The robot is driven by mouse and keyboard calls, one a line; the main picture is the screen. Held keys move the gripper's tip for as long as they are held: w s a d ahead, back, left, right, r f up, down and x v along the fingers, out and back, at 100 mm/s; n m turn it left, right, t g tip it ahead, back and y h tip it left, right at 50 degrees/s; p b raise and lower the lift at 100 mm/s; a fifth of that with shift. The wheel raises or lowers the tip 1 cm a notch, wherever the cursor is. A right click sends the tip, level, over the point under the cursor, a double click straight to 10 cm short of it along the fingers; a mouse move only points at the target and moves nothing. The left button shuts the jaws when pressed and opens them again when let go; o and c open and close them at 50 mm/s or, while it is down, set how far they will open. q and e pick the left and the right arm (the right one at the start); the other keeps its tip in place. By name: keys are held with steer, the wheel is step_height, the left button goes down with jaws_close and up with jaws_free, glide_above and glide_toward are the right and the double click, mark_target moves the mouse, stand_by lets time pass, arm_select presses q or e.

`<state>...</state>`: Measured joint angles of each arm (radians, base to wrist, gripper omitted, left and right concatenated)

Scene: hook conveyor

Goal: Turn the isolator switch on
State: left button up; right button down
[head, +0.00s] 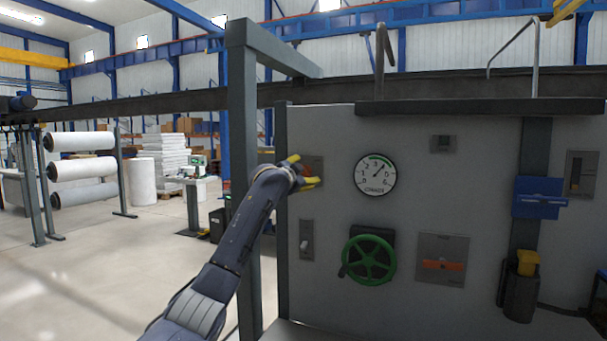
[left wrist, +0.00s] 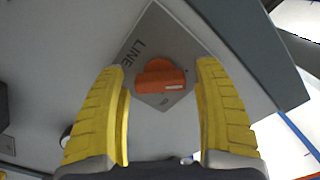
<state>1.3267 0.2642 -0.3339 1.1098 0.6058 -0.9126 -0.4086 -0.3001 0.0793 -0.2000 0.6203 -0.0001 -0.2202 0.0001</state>
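An orange rotary switch (left wrist: 160,77) sits on a grey diamond-looking plate (left wrist: 150,45) marked "LINE" in the left wrist view. A white mark shows on the knob's right part. My left gripper (left wrist: 162,100) is open, with one yellow finger on each side of the knob; I cannot tell whether they touch it. In the head view my left gripper (head: 308,172) is at the upper left of the grey panel, covering most of that switch and part of its plate (head: 317,164). My right gripper is not in view.
The panel (head: 330,125) also carries a dial gauge (head: 376,174), a green handwheel (head: 369,260), a second orange switch (head: 442,265), a small toggle (head: 306,240) and a blue box (head: 538,197). A grey post (head: 243,120) stands just left of the panel, close to my left arm.

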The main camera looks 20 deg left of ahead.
arm_select(q)
steer(key=c, duration=1.2)
steer(key=m, duration=0.4)
steer(key=shift+a+m, duration=0.15)
steer(key=shift+m, duration=0.15)
steer(key=m, duration=0.3)
steer(key=shift+m, duration=0.4)
steer(key=shift+c, duration=0.2)
steer(key=m, duration=0.4)
steer(key=shift+r, duration=0.1)
steer(key=shift+r+m, duration=0.1)
steer(key=shift+m, duration=2.6)
